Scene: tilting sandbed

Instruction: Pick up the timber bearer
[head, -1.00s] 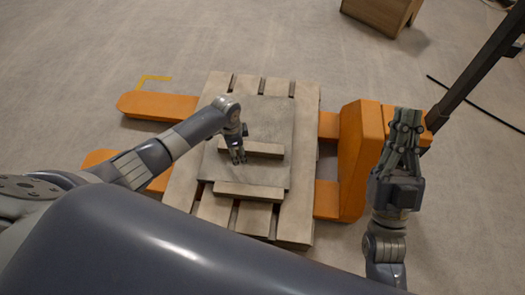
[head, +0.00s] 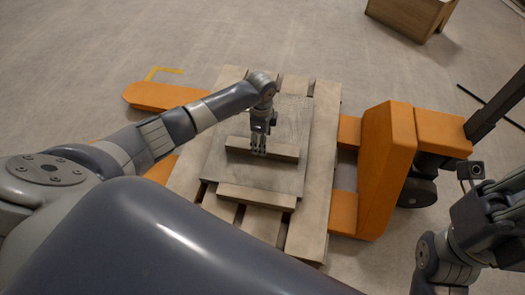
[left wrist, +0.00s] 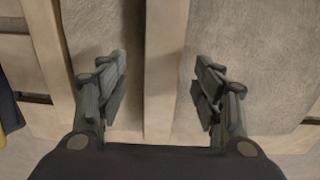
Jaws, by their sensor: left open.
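Two pale timber bearers lie parallel on a grey slab (head: 212,160) on the pallet. In the head view, the far bearer (head: 285,152) lies across the slab's middle and the near bearer (head: 255,198) along its front edge. My left gripper (head: 259,150) points down at the middle of the far bearer. In the left wrist view, the left gripper's fingers (left wrist: 160,78) are apart, with one bearer (left wrist: 162,60) running between them and visible gaps on both sides. Contact is not visible. My right gripper (head: 495,215) is partly cut off at the right edge; its fingers cannot be made out.
The wooden pallet (head: 318,175) sits over an orange pallet truck (head: 392,150), whose fork tips (head: 160,96) stick out left. The truck's dark handle (head: 500,102) rises at the right. A wooden box (head: 410,15) stands at the back. The floor behind the pallet is clear.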

